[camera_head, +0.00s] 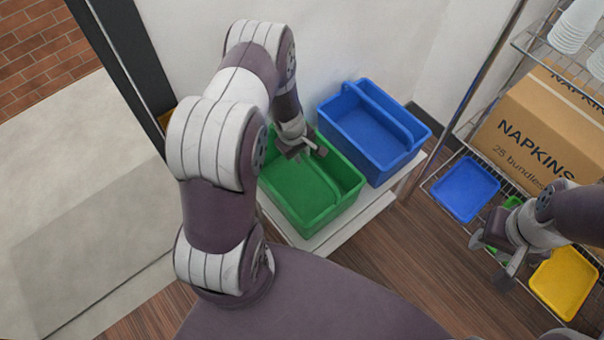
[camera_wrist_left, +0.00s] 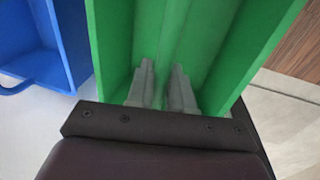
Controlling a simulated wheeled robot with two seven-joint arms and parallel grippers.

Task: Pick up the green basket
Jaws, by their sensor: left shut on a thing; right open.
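The green basket (camera_head: 335,214) stands on a low white stand beside the wall, in the middle of the head view. My left gripper (camera_head: 303,152) reaches down over its far side. In the left wrist view, the fingers (camera_wrist_left: 162,88) lie on either side of a narrow green strip of the basket (camera_wrist_left: 113,40), shut on it. The exact part gripped is partly hidden. The basket looks upright; I cannot tell whether it is clear of the stand. My right gripper (camera_head: 492,258) is open and empty, at the right near the wire rack.
A blue basket (camera_head: 370,140) stands close beside the green one on the white stand (camera_head: 335,238). At right, a wire rack holds a napkin box (camera_head: 540,130), cups (camera_head: 577,25), a blue tray (camera_head: 466,190) and a yellow tray (camera_head: 565,283). The wall is close behind the baskets.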

